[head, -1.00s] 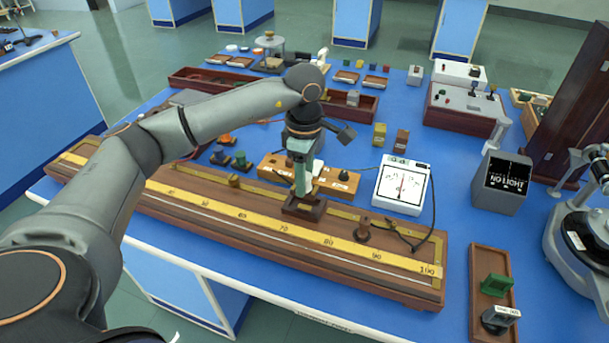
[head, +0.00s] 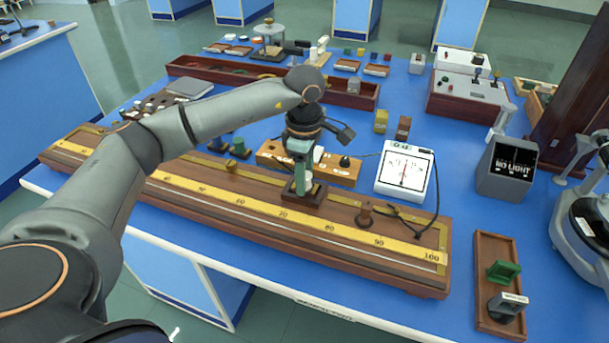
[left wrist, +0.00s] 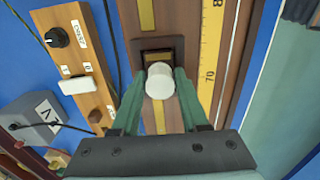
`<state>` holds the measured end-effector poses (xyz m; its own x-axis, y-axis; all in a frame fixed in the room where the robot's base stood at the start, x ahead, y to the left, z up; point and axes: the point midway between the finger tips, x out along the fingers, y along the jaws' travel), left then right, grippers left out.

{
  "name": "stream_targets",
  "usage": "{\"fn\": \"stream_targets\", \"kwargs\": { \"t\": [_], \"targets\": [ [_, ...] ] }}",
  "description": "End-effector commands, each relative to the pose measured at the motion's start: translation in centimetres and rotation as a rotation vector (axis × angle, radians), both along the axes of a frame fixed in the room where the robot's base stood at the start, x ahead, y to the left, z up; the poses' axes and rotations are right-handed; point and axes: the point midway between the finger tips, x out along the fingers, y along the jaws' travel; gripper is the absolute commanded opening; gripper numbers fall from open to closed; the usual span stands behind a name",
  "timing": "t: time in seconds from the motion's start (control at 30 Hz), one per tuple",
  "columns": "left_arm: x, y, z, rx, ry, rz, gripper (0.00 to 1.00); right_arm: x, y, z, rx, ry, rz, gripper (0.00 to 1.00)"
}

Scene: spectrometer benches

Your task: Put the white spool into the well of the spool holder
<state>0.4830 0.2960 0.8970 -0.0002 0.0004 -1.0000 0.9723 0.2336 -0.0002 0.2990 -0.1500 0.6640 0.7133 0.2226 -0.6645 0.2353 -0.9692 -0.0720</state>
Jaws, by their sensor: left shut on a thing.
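The white spool (left wrist: 160,81) is pinched between the two green fingers of my left gripper (head: 301,189) and shows end-on in the left wrist view. The spool holder (head: 316,196) is a small dark wooden block on the long wooden bench with the yellow scale. In the left wrist view the holder (left wrist: 177,47) lies just beyond the spool, which covers part of its well. The fingertips are right at the holder in the head view. I cannot tell whether the spool's lower end is inside the well. My right gripper is not in view.
A brown spool-shaped peg (head: 365,214) stands on the bench to the right. A wooden switch box (head: 343,172) and a white meter (head: 405,176) with a cable sit behind the bench. A tray with a green holder (head: 503,272) is at the right. Blue tabletop is free between them.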

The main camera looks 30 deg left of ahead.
Motion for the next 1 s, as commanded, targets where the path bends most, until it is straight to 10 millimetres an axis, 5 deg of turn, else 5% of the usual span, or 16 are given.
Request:
{"fn": "stream_targets", "kwargs": {
  "t": [0.03,0.07,0.37,0.73,1.0],
  "targets": [
    [0.0,0.0,0.0,0.0,0.0,0.0,0.0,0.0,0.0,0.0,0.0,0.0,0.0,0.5],
    [0.0,0.0,0.0,0.0,0.0,0.0,0.45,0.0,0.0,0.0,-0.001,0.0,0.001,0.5],
    [0.0,0.0,0.0,0.0,0.0,0.0,0.79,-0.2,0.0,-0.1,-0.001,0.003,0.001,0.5],
    [0.0,0.0,0.9,-0.001,-0.001,0.0,0.79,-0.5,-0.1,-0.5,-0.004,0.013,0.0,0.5],
    [0.1,0.0,6.2,-0.001,-0.005,0.0,0.79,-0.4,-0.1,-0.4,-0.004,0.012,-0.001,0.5]
  ]
}}
